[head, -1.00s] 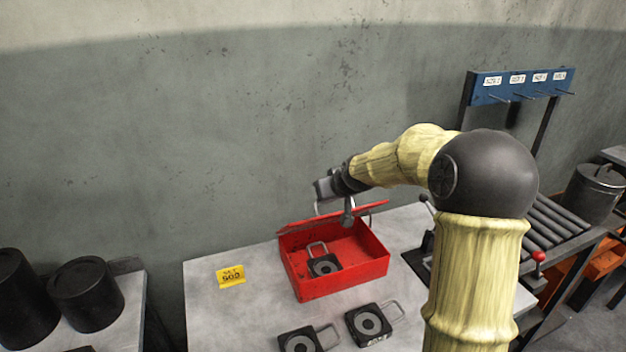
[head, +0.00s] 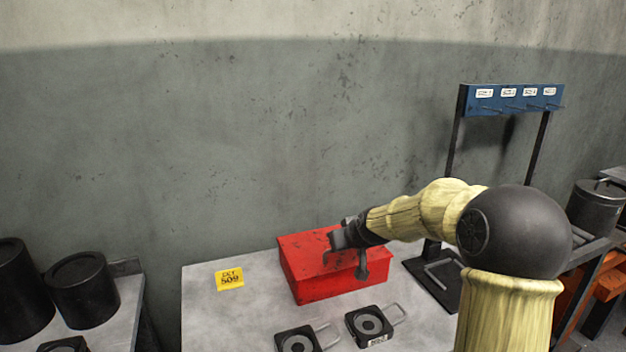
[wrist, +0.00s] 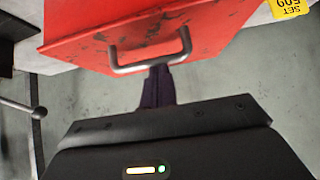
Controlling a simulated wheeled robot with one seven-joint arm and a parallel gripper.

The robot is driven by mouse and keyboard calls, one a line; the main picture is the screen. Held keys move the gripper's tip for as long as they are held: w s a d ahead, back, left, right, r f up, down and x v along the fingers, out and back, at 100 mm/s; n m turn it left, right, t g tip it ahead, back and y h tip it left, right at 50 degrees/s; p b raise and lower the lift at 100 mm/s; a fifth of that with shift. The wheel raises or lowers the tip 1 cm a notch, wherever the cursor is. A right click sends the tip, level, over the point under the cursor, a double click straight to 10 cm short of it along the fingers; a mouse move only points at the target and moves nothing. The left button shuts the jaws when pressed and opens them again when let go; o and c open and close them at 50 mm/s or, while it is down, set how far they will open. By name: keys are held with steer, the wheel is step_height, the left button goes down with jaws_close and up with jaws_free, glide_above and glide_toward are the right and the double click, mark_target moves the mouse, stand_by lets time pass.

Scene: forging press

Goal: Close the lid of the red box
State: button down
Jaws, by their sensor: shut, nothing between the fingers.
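The red box (head: 320,286) stands on the grey table, and its red lid (head: 302,249) lies down over the top, hiding the inside. In the wrist view the red lid (wrist: 75,35) fills the top, with a grey bar handle (wrist: 125,68) on it. My gripper (head: 362,275) is over the right front part of the box, fingers pointing down. Its dark fingers also show in the wrist view (wrist: 157,85), shut and empty, close to the handle. I cannot tell whether they touch it.
Two dark dies with handles, one left (head: 297,341) and one right (head: 369,325), lie in front of the box. A blue hook rack (head: 513,98) stands to the right.

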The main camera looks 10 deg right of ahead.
steer(key=shift+s+d+f+b, duration=0.15)
steer(key=shift+s+f, duration=0.2)
steer(key=shift+f, duration=0.25)
steer(key=shift+s+a+f+b, duration=0.15)
steer(key=shift+s+f, duration=0.15)
steer(key=shift+f, duration=0.3)
steer(key=shift+d, duration=0.1)
steer(key=shift+r, duration=0.1)
steer(key=shift+w+r+p, duration=0.15)
steer(key=shift+r+p, duration=0.35)
steer(key=shift+r, duration=0.05)
steer(key=r+p, duration=0.1)
steer(key=r, duration=0.1)
steer(key=w+r+p, duration=0.1)
steer(key=r+p, duration=0.1)
steer(key=shift+r, duration=0.1)
steer(key=s+d+f, duration=0.1)
steer(key=s, duration=0.8)
steer(key=shift+s+d+f+b, duration=0.25)
steer(key=shift+d+b, duration=0.05)
steer(key=shift+d, duration=0.05)
